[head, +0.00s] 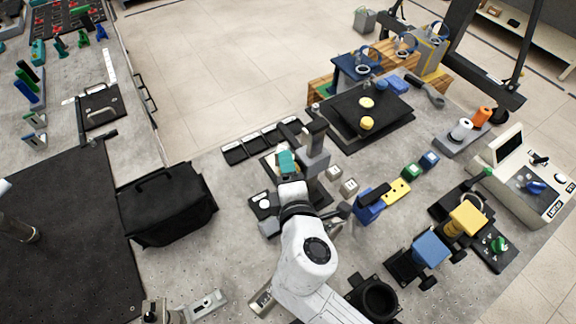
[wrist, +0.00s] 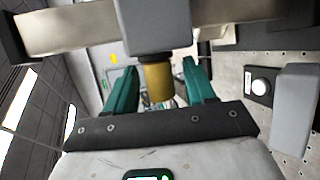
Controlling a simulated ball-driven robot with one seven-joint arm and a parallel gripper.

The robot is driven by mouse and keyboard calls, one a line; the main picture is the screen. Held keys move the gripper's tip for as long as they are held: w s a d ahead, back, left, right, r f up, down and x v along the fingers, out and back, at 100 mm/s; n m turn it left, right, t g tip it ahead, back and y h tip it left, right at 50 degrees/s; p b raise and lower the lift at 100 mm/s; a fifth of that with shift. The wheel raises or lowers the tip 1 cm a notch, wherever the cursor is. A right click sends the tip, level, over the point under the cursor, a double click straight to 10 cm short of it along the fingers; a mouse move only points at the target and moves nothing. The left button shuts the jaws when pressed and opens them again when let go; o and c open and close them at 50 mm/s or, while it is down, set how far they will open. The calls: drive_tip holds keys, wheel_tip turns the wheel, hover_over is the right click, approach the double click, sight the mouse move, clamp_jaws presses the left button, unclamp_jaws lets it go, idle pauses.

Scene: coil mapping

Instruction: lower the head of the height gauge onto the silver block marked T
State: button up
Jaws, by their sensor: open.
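My gripper (head: 287,160) with teal fingers is beside a grey upright post (head: 317,140), which looks like the height gauge. In the wrist view, my open gripper (wrist: 157,70) has one teal finger on each side of a yellow cylinder (wrist: 158,82). The cylinder hangs under a grey block (wrist: 155,22) on a crossbar, seemingly the gauge's head; I cannot tell whether the fingers touch it. Two small silver blocks, one (head: 334,172) farther and one (head: 349,187) nearer, lie right of the post. Their marks are too small to read, so I cannot tell which is T.
A black bag (head: 167,203) stands at the left. A black platform (head: 365,118) with yellow discs lies behind the blocks. Green and blue blocks and a blue-yellow fixture (head: 383,198) stand to the right. A white round button (wrist: 261,86) shows in the wrist view.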

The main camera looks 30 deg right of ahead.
drive_tip(key=shift+w+d, duration=0.1)
drive_tip(key=shift+w, duration=0.1)
clamp_jaws()
idle(0.5)
